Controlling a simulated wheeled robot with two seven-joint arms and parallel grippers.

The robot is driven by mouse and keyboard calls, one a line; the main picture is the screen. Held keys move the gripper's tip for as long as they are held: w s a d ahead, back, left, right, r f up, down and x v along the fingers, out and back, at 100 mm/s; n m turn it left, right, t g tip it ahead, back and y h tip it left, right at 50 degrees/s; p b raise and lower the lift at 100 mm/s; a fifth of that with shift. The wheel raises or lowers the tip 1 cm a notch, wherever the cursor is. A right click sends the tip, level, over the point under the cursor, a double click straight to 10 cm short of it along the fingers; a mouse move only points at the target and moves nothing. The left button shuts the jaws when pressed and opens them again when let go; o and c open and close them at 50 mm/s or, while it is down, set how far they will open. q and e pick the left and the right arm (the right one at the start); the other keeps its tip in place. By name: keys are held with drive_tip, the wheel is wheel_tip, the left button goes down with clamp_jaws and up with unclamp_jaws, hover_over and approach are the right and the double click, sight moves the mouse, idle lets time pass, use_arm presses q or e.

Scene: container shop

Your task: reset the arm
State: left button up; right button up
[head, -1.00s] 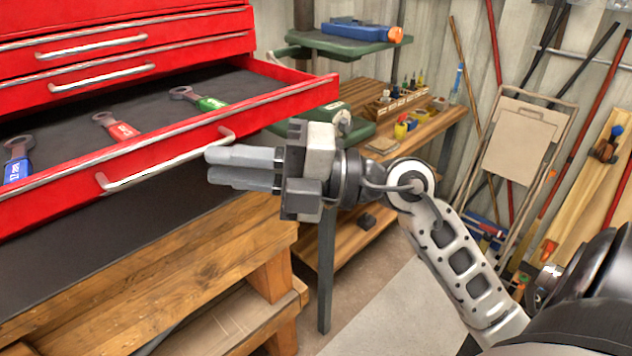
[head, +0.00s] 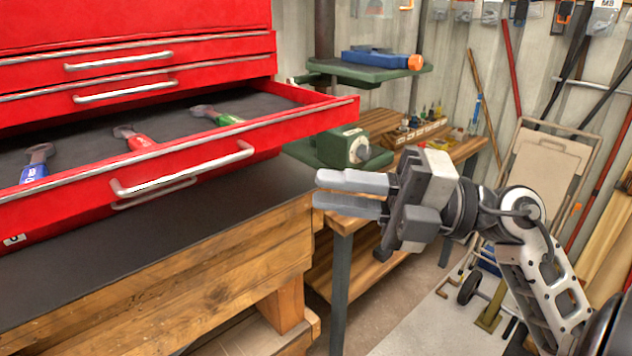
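My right gripper (head: 318,189) is in the head view, in the air to the right of the open drawer's handle (head: 185,172) and apart from it. Its two grey fingers point left with a narrow gap between them, and nothing is held. My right arm (head: 540,270) reaches in from the lower right. My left gripper is not in view.
A red tool chest (head: 130,25) has one drawer (head: 335,115) pulled open, holding blue, red and green wrenches. It stands on a wooden bench (head: 180,275). Behind are a green drill press (head: 350,150) and a folded cart (head: 545,160) by the wall.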

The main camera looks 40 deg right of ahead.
drive_tip(key=w+d+f+m+t+h, duration=0.1)
drive_tip(key=w+f+m+t+h, duration=0.25)
drive_tip(key=f+m+h, duration=0.55)
drive_tip(key=w+d+f+m+t+h, duration=0.25)
drive_tip(key=f+m+t, duration=0.25)
drive_tip(key=m, duration=0.8)
drive_tip(key=s+a+f+m+g, duration=0.2)
drive_tip(key=s+a+f+g, duration=0.2)
drive_tip(key=a+f, duration=0.3)
drive_tip(key=s+a+f+m+g, duration=0.3)
drive_tip(key=a+f+g, duration=0.3)
drive_tip(key=f, duration=1)
drive_tip(key=shift+s+a+f+m, duration=0.3)
drive_tip(key=shift+s+a, duration=0.1)
drive_tip(key=shift+s, duration=0.3)
